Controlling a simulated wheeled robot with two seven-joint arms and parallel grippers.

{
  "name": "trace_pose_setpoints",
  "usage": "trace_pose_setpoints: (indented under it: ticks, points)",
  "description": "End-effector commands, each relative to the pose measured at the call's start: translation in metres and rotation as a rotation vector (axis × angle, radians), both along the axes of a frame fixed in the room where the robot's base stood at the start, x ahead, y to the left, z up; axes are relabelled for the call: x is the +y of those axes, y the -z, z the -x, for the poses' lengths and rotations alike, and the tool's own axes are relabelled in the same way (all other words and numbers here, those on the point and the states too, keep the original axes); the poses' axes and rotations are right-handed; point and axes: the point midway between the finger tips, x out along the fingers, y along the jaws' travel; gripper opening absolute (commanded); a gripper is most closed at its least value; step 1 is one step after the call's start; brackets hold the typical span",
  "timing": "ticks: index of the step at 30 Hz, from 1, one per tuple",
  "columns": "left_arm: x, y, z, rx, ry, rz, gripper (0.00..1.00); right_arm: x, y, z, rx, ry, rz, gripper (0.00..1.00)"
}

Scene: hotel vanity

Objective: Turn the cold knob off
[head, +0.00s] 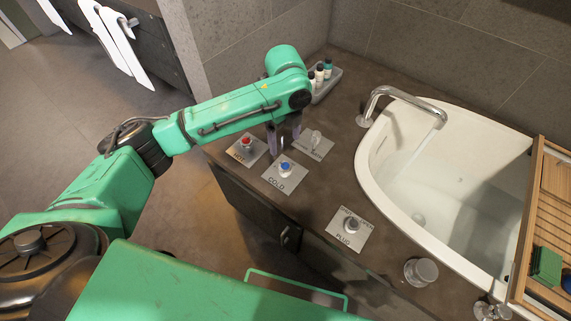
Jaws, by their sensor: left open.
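The cold knob (285,168) has a blue top and stands on a square plate marked COLD on the dark counter. The hot knob (247,143) with a red top stands on its own plate to the left and behind. My left gripper (283,143) points down just behind the cold knob, with its fingers apart and nothing visible between them. It appears above and apart from the cold knob. My right gripper is not in view.
A grey-topped knob (314,138) stands on a third plate right of the gripper. The plug knob (351,225) is nearer the front. A tray of small bottles (327,85) sits at the back. A glass (420,270) and wooden rack (528,220) are at right.

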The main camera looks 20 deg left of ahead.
Motion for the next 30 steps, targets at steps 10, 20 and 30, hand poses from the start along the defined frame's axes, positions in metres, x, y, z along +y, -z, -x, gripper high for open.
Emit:
trace_pose_setpoints:
  ticks: [10,20,30]
  points:
    - [0.000,0.094,0.001,0.000,-0.002,0.000,0.84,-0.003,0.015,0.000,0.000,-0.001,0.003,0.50]
    - [0.000,0.123,0.000,-0.003,-0.001,0.001,0.84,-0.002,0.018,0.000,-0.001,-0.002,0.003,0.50]
    - [0.000,0.123,0.000,-0.003,-0.002,0.001,0.07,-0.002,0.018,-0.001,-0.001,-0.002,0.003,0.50]
